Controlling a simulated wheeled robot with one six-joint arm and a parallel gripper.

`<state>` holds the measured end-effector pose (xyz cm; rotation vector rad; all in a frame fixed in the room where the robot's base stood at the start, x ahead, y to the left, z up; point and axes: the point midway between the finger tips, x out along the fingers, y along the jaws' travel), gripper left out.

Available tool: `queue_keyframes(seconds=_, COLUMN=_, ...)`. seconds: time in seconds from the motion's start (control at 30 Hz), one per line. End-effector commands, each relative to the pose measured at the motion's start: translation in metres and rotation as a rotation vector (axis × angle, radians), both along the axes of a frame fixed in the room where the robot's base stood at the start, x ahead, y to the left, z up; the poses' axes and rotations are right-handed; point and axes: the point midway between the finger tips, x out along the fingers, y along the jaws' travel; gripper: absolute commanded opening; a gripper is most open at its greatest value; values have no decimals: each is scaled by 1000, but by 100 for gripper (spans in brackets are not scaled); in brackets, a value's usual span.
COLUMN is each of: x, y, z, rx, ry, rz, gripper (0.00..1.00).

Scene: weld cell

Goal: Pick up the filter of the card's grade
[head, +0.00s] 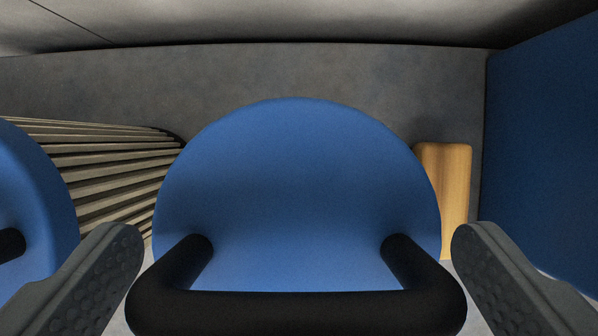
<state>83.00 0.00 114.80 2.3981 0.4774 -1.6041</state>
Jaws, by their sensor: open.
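A blue rounded body (296,170) with a thick black U-shaped handle (298,312) fills the middle of the head view. I cannot tell whether it is a filter. My gripper (298,238) is open, with one grey finger on each side of the handle. I see no contact between the fingers and the handle. A second blue rounded body (35,200) with a black part is cut off at the left edge. I see no card and no grade marking.
Grey slats (110,165) lie between the two blue bodies. A wooden block (456,190) stands close behind the middle body's right side. A tall blue panel (545,150) bounds the right. A bare grey surface (300,75) lies behind.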

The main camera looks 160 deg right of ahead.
Motion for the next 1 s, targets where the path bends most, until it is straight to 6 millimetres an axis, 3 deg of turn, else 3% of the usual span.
queue_keyframes(seconds=0.27, x=2, y=1, z=-5, rx=0, ry=-1, rz=0, gripper=100)
queue_keyframes(seconds=0.7, x=2, y=1, z=-5, rx=0, ry=-1, rz=0, gripper=14)
queue_keyframes(seconds=1.0, x=2, y=1, z=-1, rx=0, ry=-2, rz=0, gripper=13)
